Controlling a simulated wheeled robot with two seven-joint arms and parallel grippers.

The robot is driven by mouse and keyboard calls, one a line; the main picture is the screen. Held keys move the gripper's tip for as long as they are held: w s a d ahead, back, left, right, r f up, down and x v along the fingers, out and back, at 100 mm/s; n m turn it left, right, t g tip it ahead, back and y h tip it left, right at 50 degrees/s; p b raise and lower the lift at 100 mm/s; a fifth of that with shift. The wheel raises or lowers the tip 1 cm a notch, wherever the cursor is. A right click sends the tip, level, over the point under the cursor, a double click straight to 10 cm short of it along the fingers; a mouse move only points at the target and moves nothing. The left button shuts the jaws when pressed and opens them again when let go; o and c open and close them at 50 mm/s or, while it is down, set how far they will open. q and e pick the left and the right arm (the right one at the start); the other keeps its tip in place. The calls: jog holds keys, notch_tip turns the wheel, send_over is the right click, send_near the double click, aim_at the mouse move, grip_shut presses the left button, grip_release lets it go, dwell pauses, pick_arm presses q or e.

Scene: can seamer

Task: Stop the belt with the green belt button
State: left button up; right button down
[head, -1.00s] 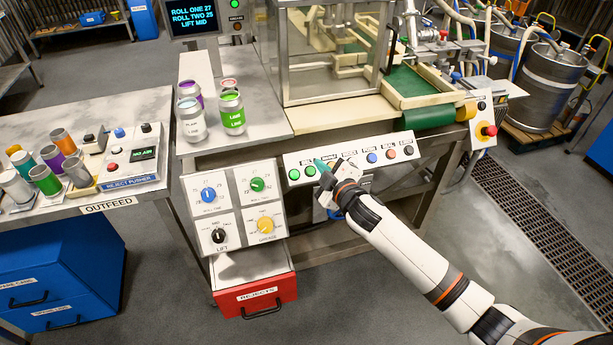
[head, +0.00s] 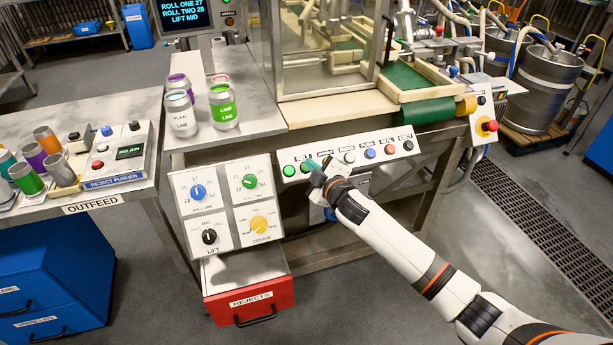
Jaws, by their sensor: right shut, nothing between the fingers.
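A pale button panel (head: 380,157) runs along the front of the seamer, with a row of coloured buttons. A green button (head: 289,170) sits at its left end, and a second green button (head: 305,166) is just right of it, partly behind my fingertips. The labels above these two are too small to read surely. My left gripper is not in view.
Grey, blue, red and black buttons continue to the right on the panel. A dial panel (head: 228,208) stands to the left, above a red rejects drawer (head: 250,303). A red emergency button (head: 489,126) is at the right. Cans (head: 223,106) stand on the upper left table.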

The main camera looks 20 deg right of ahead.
aim_at(304, 163)
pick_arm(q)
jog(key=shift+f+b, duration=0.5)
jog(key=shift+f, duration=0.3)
pick_arm(e)
jog(key=shift+w+f, duration=0.65)
jog(key=shift+f, duration=0.2)
dwell(0.7)
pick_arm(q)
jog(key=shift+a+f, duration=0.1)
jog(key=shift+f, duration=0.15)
pick_arm(e)
jog(key=shift+w+f, duration=0.25)
jog(key=shift+f, duration=0.1)
pick_arm(q)
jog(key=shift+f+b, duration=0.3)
jog(key=shift+b, duration=0.25)
pick_arm(e)
jog(key=shift+w+a+f, duration=0.1)
jog(key=shift+w+f, duration=0.1)
jog(key=shift+f, duration=0.1)
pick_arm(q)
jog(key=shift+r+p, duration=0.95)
pick_arm(e)
jog(key=shift+s+r, duration=0.5)
jog(key=shift+r, duration=0.15)
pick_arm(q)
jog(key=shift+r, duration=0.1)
